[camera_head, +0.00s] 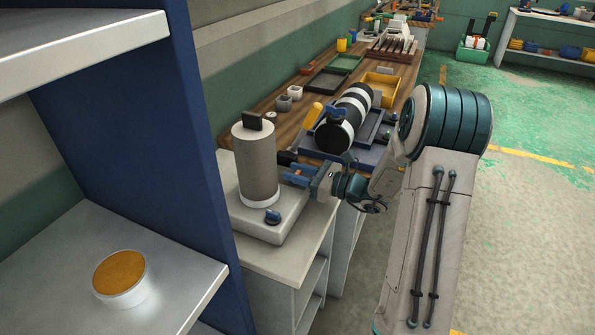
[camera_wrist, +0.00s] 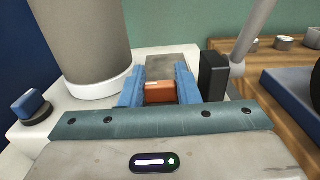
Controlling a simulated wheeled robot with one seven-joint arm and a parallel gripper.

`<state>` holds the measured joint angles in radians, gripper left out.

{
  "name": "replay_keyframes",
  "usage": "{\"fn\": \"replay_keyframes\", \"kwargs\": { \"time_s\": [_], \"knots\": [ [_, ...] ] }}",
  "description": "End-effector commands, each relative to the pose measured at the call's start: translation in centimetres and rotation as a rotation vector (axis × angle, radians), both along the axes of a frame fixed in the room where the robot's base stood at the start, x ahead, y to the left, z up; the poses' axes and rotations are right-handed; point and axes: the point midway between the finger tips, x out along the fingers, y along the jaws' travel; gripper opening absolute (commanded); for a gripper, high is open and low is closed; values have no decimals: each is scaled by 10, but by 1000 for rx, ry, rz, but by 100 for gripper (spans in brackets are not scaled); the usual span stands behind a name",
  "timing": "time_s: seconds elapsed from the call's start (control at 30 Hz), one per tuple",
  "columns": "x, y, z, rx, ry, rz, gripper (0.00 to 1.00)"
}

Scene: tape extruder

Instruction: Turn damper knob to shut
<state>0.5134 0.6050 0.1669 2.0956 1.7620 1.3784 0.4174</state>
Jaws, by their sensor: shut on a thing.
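The extruder is a grey cylinder (camera_head: 257,165) with a white collar, upright on a pale base (camera_head: 262,232). It also shows in the wrist view (camera_wrist: 85,45). A black block-shaped knob (camera_head: 252,120) stands on its top. A blue knob (camera_head: 272,216) sits on the base's front corner and shows at left in the wrist view (camera_wrist: 33,105). My gripper (camera_head: 288,174) is right of the cylinder. In the wrist view its blue fingers (camera_wrist: 160,78) are shut on an orange-brown block (camera_wrist: 158,93). I cannot tell whether this is the damper knob. The fingers hide its sides.
A black upright block (camera_wrist: 212,75) stands close right of the fingers. A black-and-white striped cylinder (camera_head: 345,118) lies on the wooden bench (camera_head: 268,103) behind. A blue shelf panel (camera_head: 150,110) stands at left, with an orange-topped tub (camera_head: 121,272) on its shelf. Floor at right is clear.

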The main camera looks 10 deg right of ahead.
Motion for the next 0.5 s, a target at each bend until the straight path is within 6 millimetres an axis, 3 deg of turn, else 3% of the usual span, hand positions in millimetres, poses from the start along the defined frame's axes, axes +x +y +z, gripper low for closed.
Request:
{"fn": "replay_keyframes", "kwargs": {
  "time_s": [0.27,0.3,0.37,0.5],
  "knots": [
    [0,0,1,0,-1,2,6],
    [0,0,1,0,-1,1,35],
    [0,0,1,0,-1,1,51],
    [0,0,0,0,-1,1,51]
  ]
}}
